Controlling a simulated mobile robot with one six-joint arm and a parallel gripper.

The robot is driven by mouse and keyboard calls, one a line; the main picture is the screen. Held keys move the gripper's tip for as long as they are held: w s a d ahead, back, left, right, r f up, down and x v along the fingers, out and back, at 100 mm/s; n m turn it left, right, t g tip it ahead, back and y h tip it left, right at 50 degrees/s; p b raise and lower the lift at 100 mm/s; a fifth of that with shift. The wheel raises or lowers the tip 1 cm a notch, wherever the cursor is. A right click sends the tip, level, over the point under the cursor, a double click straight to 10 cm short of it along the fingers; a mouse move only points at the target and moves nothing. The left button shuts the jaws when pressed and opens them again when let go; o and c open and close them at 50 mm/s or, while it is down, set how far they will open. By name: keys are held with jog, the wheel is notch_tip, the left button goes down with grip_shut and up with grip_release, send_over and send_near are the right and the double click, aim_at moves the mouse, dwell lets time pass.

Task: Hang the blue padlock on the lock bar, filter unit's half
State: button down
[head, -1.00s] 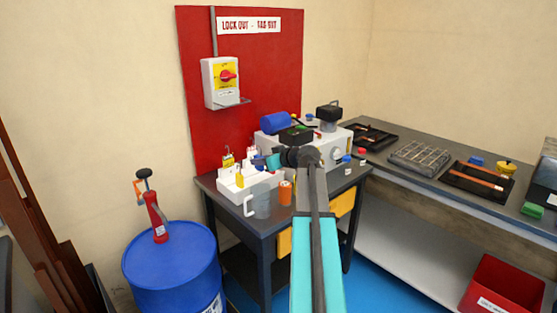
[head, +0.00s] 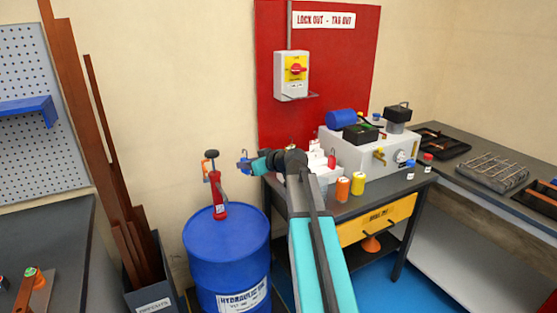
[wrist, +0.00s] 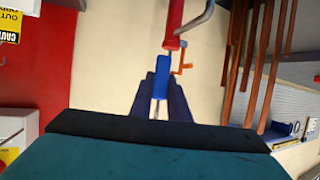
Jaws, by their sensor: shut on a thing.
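My gripper (head: 246,164) is shut on the blue padlock (wrist: 162,72), which sits between the fingertips in the wrist view. In the head view the padlock (head: 241,165) is a small blue shape at the arm's end, to the left of the bench. The grey lock bar (head: 299,97) sticks out beneath the isolator switch (head: 291,72) with its red knob, on the red board. The padlock is apart from the bar, lower and to its left. I cannot tell the bar's two halves apart.
A blue drum (head: 228,250) with a red hand pump (head: 218,196) stands below and left of my gripper. The bench (head: 345,205) holds a white tray, bottles and a grey machine (head: 360,150). Rusty bars (head: 95,150) lean at left. The wall between is clear.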

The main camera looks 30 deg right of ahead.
jog(key=s+a+r+m+h, duration=0.1)
jog(key=a+r+m+h, duration=0.1)
jog(key=a, duration=2.2)
jog(key=shift+s+a+r+m+t+h, duration=0.2)
jog(key=shift+s+m+t+h, duration=0.15)
jog(key=shift+m+h, duration=0.4)
jog(key=shift+s, duration=0.1)
